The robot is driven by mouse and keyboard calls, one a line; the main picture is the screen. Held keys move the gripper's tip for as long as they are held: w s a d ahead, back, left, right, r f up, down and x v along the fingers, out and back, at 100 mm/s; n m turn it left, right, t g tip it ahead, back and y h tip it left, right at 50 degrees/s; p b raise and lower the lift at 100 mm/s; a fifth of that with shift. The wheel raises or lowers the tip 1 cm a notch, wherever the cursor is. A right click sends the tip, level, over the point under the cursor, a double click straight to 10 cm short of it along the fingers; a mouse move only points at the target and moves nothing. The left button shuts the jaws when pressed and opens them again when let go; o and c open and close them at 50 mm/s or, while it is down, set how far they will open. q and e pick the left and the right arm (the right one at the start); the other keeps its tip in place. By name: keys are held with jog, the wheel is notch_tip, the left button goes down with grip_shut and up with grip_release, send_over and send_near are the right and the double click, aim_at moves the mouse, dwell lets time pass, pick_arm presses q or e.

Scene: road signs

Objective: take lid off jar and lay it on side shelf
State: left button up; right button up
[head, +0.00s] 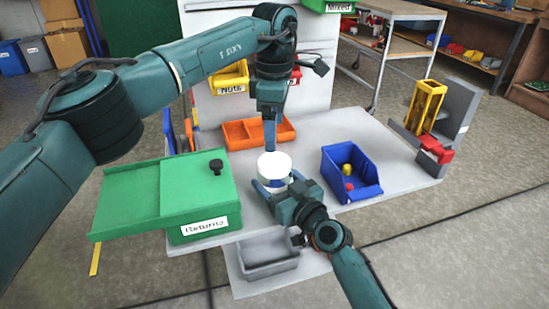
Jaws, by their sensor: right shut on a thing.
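The jar (272,185) stands on the grey worktop with its round white lid (274,165) on top; its body is mostly hidden. My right gripper (278,189) comes from the front and is shut on the jar, with a blue finger at each side. My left gripper (270,136) points down from above, its fingertips just behind or at the lid's far edge. I see its fingers edge-on, so I cannot tell their opening or whether they touch the lid. I cannot tell which surface is the side shelf.
A green box labelled Returns (200,200) with a black knob stands left of the jar. An orange tray (258,134) is behind, and a blue bin (350,175) with small items is right. A grey bin (268,256) sits lower in front. A yellow frame (424,106) stands at the right end.

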aim_at(274, 161)
pick_arm(q)
jog(key=m, duration=0.3)
pick_arm(e)
jog(key=shift+c, duration=0.5)
pick_arm(q)
jog(key=m, duration=0.8)
jog(key=shift+m, duration=0.3)
jog(key=m, duration=0.5)
jog(key=shift+f+m, duration=0.3)
jog(key=shift+f, duration=3.75)
jog(key=shift+c, duration=0.4)
